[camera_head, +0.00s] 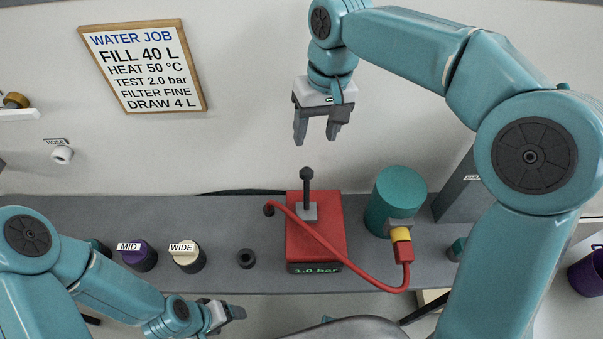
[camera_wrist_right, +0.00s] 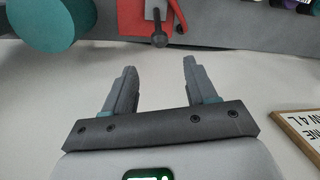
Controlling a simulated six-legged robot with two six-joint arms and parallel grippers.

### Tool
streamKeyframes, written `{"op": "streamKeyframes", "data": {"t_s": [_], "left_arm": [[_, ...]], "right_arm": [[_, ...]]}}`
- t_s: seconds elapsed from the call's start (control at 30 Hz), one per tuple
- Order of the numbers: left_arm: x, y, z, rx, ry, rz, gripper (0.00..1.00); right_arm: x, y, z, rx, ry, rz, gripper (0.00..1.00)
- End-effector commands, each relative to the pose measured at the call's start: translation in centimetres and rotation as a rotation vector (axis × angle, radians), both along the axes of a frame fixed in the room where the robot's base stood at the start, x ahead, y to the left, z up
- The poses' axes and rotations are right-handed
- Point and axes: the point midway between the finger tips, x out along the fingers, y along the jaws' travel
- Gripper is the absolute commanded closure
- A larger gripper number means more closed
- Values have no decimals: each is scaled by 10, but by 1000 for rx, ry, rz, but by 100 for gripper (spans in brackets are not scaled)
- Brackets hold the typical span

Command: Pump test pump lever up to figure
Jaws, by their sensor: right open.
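The test pump is a red box (camera_head: 330,237) on the grey counter, with a display on its front reading 1.0 bar. Its dark lever (camera_head: 307,190) stands upright from a grey mount and ends in a round knob. My right gripper (camera_head: 316,138) is open and empty, above the lever knob and apart from it. In the right wrist view the lever knob (camera_wrist_right: 159,40) shows beyond the open fingers (camera_wrist_right: 150,75). My left gripper (camera_head: 236,313) is low at the counter's front; its jaws are too small to read. The board (camera_head: 143,65) reads TEST 2.0 bar.
A red hose (camera_head: 345,263) runs across the pump to a red and yellow fitting (camera_head: 402,243) by a teal cylinder (camera_head: 393,200). The MID (camera_head: 140,258) and WIDE (camera_head: 188,258) caps stand left on the counter (camera_head: 240,215). The wall behind the right gripper is bare.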

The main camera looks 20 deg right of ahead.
Motion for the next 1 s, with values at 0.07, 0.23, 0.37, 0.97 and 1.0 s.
{"op": "streamKeyframes", "data": {"t_s": [0.07, 0.23, 0.37, 0.97, 1.0], "left_arm": [[0, 0, 0, 0, 0, -1, 28], [0, 0, 0, 0, 1, 0, 28], [0, 0, 1, 0, 0, 0, 28], [0, 0, 8, 0, 0, 0, 28], [0, 0, 8, 0, 0, 0, 28]], "right_arm": [[-3, 0, -5, -1, 3, 0, 43], [-7, 4, -34, -1, 6, 0, 43], [-9, 9, -65, -1, 8, 0, 43], [-5, 23, -160, 0, 2, -1, 43], [-4, 23, -161, 0, 2, -1, 43]]}}
